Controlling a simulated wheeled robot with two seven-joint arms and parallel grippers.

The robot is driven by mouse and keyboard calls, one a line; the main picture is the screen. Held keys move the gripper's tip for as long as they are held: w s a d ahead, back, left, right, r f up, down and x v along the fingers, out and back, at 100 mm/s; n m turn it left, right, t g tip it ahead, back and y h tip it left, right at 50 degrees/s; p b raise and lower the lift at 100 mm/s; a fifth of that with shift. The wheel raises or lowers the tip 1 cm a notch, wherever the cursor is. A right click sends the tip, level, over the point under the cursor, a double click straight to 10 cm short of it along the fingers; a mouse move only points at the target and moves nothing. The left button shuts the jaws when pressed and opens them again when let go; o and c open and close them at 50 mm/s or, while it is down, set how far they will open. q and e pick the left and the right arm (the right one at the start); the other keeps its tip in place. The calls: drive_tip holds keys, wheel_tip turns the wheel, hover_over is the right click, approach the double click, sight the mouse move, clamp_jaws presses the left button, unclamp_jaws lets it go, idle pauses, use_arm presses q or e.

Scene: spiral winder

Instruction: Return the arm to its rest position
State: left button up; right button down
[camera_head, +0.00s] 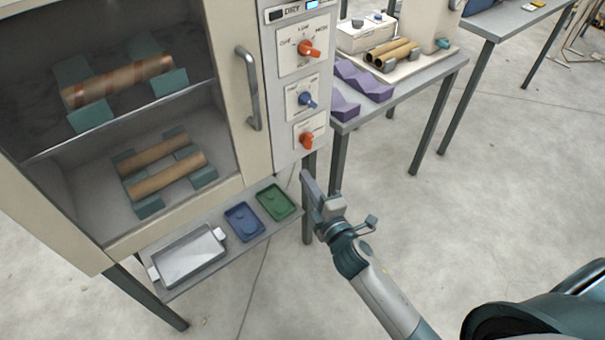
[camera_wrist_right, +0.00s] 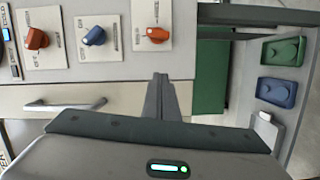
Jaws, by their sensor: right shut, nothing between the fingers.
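My right arm comes in from the lower right in the head view. Its gripper (camera_head: 308,186) is shut and empty, in the air in front of the cabinet's control panel (camera_head: 297,85), just right of the green tray. In the right wrist view the closed fingers (camera_wrist_right: 160,82) point toward the panel, below its knobs, with nothing between them. A gap to the panel shows, but its size is hard to tell. My left gripper is not in view.
The cabinet has a door handle (camera_head: 250,88), orange knobs (camera_head: 308,49) and a blue knob (camera_head: 307,99). Brown tubes (camera_head: 118,80) lie inside. A low shelf holds a metal tray (camera_head: 188,256), a blue tray (camera_head: 244,222) and a green tray (camera_head: 275,202).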

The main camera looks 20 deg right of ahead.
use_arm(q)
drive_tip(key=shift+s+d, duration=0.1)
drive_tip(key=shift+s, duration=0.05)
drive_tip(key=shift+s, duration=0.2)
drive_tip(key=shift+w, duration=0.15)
